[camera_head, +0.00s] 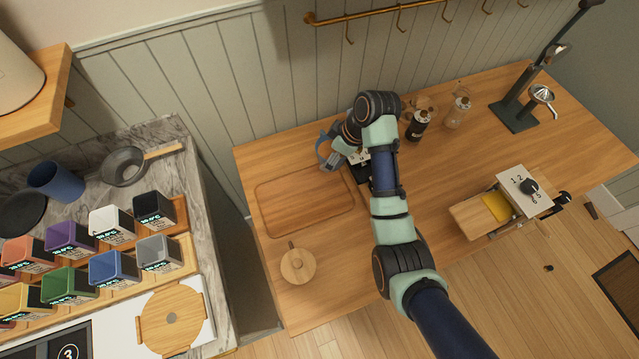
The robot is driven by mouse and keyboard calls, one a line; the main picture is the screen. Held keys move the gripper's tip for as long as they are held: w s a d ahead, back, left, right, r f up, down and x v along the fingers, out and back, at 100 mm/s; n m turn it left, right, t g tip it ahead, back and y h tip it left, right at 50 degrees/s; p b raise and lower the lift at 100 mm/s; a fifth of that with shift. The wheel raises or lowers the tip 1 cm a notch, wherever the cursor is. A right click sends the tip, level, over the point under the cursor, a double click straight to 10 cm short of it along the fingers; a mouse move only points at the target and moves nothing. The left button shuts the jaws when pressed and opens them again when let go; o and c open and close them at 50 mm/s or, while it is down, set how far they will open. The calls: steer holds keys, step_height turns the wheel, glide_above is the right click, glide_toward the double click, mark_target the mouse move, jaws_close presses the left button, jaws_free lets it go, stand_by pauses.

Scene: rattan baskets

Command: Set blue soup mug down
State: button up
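My gripper (343,148) hangs over the wooden table, at the upper right corner of a recessed rectangular wooden board. My arm covers much of it, and its fingers are too small and hidden to read. A grey-blue curved piece (325,152) shows at the gripper's left side. It may be part of the blue soup mug, but I cannot tell it from the gripper's own parts, nor whether it is held or touches the table. A dark blue cup (57,183) lies tilted on the marble counter at the left, far from my gripper.
The wooden board (305,205) is bare. A round wooden lid (298,266) lies below it. Bottles (457,112) stand behind my arm. A drawer box (480,215) and a black press stand (515,115) are at the right. Several coloured canisters (115,267) fill the left counter.

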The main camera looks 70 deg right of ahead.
step_height(320, 180, down, 14)
steer(key=b, duration=0.2)
steer(key=shift+f+b, duration=0.25)
steer(key=shift+b, duration=0.15)
steer(key=shift+f, duration=0.15)
steer(key=o, duration=1.3)
steer(key=shift+c, duration=0.2)
steer(key=p+v, duration=0.3)
steer(key=v, duration=0.9)
